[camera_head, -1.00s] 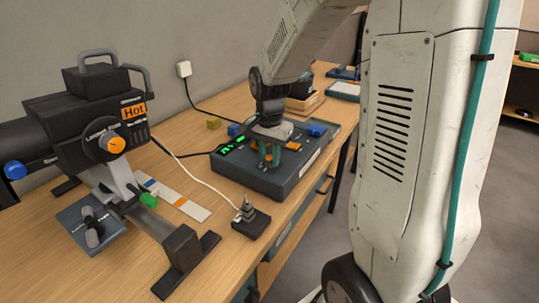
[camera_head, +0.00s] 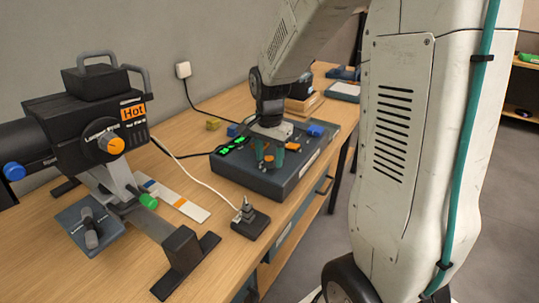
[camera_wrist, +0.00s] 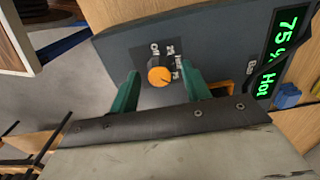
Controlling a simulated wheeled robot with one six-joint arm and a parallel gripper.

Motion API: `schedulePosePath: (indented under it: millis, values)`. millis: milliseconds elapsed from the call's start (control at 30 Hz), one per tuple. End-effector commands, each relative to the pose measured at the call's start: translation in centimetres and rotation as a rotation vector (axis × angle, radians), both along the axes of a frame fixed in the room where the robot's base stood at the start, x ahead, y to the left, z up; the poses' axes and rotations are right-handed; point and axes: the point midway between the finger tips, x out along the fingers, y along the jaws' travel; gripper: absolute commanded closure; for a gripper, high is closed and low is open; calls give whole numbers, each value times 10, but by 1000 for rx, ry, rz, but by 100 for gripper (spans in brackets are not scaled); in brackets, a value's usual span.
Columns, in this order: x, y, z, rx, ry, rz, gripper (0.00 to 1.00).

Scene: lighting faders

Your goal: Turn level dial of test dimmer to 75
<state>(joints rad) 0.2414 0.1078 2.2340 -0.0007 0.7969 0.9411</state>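The test dimmer is a dark grey box (camera_head: 262,184) on the wooden bench, also filling the middle of the wrist view (camera_wrist: 120,48). Its level dial is an orange knob (camera_wrist: 159,77) with white scale marks around it, the small lettering hard to read. The dial shows in the head view too (camera_head: 269,161). A green display (camera_wrist: 285,35) on the box reads 75 % and Hot. My gripper (camera_wrist: 160,72) is open, its green fingers on either side of the dial with visible gaps. In the head view my gripper (camera_head: 268,156) is low over the box.
An orange handle-like part (camera_wrist: 222,88) is on the box right of my fingers. A black lamp (camera_head: 100,130) marked Hot stands at the left. A small black block (camera_head: 250,222) with a cable is in front of the box. Blue and yellow blocks (camera_head: 213,124) lie behind.

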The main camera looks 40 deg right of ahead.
Motion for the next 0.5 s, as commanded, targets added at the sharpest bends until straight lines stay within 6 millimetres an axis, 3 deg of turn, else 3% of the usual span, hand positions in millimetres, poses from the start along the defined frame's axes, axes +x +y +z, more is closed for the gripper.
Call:
schedulePosePath:
  millis: [167, 500]
  values:
    - [0, 0, 9, 0, -2, 0, 53]
    - [0, -1, 65, -1, -4, -1, 53]
